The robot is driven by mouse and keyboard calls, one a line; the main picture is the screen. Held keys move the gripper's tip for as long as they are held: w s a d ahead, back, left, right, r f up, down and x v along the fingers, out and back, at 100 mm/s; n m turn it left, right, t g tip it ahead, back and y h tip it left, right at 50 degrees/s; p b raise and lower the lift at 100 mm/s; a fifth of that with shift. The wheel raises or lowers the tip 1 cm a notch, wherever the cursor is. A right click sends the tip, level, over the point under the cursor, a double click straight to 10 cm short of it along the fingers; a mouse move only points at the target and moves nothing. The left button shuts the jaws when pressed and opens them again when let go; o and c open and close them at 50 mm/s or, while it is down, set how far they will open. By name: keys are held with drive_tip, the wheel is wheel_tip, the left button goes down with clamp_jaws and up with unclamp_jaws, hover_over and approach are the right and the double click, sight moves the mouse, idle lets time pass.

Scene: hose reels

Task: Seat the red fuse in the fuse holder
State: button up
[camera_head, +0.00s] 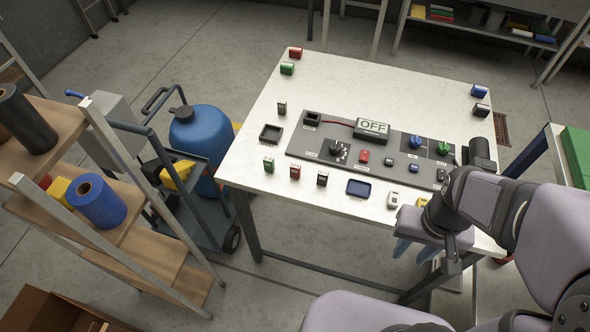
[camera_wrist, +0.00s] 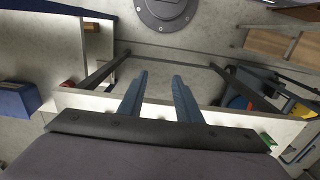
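Small red blocks that look like fuses show in the head view: one (camera_head: 295,172) stands in front of the panel between a green and a black one, and another (camera_head: 295,53) is at the table's far left corner. I cannot tell which is the task's fuse. A dark socket (camera_head: 312,118) at the panel's back left end, with a red wire running to the lit OFF sign (camera_head: 371,129), looks like the fuse holder; it appears empty. My gripper (camera_head: 413,249) is at the table's front right edge, away from the blocks. Its blue fingers are apart and empty, also in the wrist view (camera_wrist: 160,76).
The grey panel (camera_head: 340,152) carries knobs and buttons. A black tray (camera_head: 271,133), a blue tray (camera_head: 359,188) and small coloured blocks lie around it. A wooden shelf (camera_head: 150,243) and a cart with a blue tank (camera_head: 201,138) stand left. The table's back middle is clear.

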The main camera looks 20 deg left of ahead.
drive_tip(key=o, duration=0.4)
drive_tip(key=shift+c, duration=0.2)
